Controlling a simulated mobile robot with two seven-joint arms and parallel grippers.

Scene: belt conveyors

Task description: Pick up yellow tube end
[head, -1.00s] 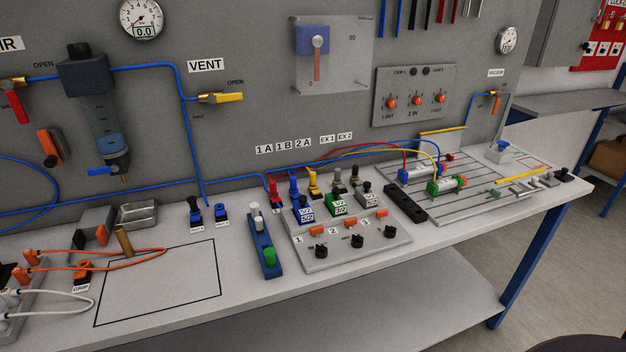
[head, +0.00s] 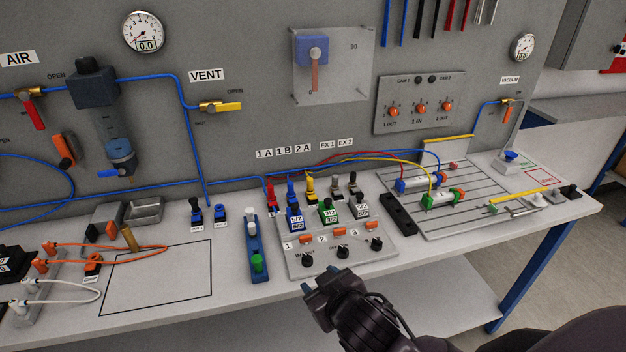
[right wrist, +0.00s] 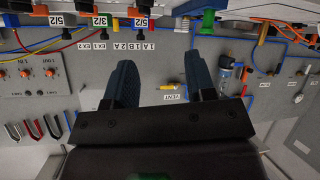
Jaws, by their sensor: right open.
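A thin yellow tube (head: 404,160) arcs in the head view from behind the valve block to the cylinder with green ends (head: 437,199). Its end at the cylinder is small in view. A yellow fitting (head: 311,186) stands upright in the row behind the valves, below the 2A label. My right gripper (head: 321,281) is at the bench's front edge, in front of the valve block and apart from the tube. In the right wrist view its two dark fingers (right wrist: 162,82) are spread with nothing between them. My left gripper is not in view.
The valve block (head: 340,240) with knobs and labelled valves stands on the bench between my right gripper and the tubes. A blue rail (head: 254,250) with a green knob is left of it. Red and blue tubes run close beside the yellow one.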

